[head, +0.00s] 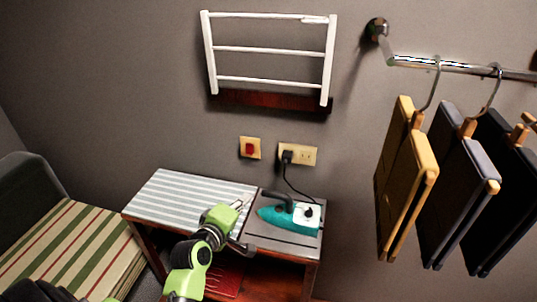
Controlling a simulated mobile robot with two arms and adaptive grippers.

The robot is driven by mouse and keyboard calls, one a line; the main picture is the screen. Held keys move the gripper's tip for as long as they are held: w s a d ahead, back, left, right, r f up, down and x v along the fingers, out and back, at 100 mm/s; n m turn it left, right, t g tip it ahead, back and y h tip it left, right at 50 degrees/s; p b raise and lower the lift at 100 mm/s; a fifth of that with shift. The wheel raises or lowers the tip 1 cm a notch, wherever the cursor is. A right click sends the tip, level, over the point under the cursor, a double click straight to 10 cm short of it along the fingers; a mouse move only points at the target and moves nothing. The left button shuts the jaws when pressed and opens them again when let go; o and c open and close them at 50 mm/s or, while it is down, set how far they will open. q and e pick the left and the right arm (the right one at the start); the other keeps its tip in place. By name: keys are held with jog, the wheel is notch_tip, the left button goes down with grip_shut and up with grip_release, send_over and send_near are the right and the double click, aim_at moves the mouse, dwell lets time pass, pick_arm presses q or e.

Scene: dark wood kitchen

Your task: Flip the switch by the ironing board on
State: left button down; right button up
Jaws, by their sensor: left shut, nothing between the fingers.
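The switch (250,149) is a small red rocker on a beige wall plate, above the back edge of the ironing board. Its on or off position is too small to tell. The ironing board (175,196) has a striped grey-white top and stands against the wall. My left gripper (241,204) is shut and empty, over the right part of the striped top, below the switch and apart from it. My green and dark arm hides part of the board's front edge. My right gripper is not in view.
A teal iron (291,214) rests on the grey right end, its cord running to a socket (298,154). A white rack (270,50) hangs above the switch. Hangers with folded boards (405,180) hang at right. A striped seat (75,250) stands at left.

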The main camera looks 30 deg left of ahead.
aim_at(249, 153)
pick_arm(q)
jog(key=w+a+r+n+t+y, duration=0.1)
jog(key=a+r+n+y, duration=0.1)
jog(key=a+r+n, duration=0.2)
jog(key=shift+a+r+n+t, duration=0.2)
jog(key=shift+a+n+t, duration=0.1)
jog(key=shift+a, duration=0.15)
jog(key=shift+w, duration=0.1)
jog(key=p+x, duration=0.2)
jog(key=x, duration=1)
jog(key=shift+w+a, duration=0.15)
jog(key=shift+w, duration=0.1)
jog(key=shift+w+a+f, duration=0.15)
jog(key=shift+w, duration=0.5)
